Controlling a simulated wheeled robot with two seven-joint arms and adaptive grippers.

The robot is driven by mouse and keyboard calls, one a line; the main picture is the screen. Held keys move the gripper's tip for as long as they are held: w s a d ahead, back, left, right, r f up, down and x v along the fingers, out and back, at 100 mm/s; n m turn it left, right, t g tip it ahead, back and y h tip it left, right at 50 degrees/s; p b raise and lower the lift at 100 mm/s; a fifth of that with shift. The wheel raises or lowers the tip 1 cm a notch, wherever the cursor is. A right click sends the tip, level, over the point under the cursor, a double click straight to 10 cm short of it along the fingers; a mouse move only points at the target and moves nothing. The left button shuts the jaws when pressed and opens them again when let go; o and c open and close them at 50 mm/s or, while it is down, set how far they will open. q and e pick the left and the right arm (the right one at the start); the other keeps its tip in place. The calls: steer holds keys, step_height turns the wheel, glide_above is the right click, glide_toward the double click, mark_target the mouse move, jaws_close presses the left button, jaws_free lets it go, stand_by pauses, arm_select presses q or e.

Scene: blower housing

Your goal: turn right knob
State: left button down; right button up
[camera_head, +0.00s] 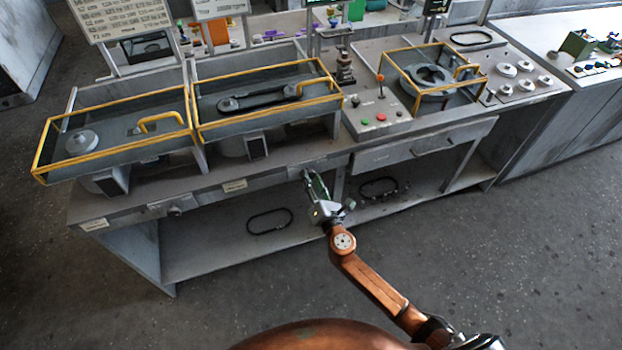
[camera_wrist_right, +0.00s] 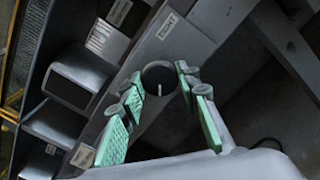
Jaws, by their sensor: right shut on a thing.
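The right knob (camera_wrist_right: 158,78) is a dark round knob with a white line on its face, on the front edge of the bench. It shows between the fingers of my right gripper (camera_wrist_right: 161,88) in the right wrist view. The green finger pads stand on either side of it, and the gripper is shut on it. In the head view my right gripper (camera_head: 313,182) reaches up to the bench's front edge, and its fingers mostly hide the knob. My left gripper is not in view.
Another control (camera_head: 176,211) sits farther left on the bench front (camera_head: 210,200). Yellow-framed guards (camera_head: 265,73) stand on the bench top. A drawer (camera_head: 418,148) is to the right. Dark belts (camera_head: 270,221) lie on the lower shelf. The floor in front is clear.

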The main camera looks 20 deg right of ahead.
steer(key=shift+c, duration=0.9)
steer(key=shift+f+m, duration=0.1)
steer(key=shift+m, duration=0.2)
steer(key=shift+m+b, duration=0.5)
steer(key=shift+m, duration=0.4)
steer(key=shift+m+b, duration=0.45)
steer(key=shift+m, duration=2.05)
steer(key=o, duration=1.2)
steer(key=shift+c, duration=0.2)
steer(key=s, duration=1.2)
steer(key=shift+d, duration=0.2)
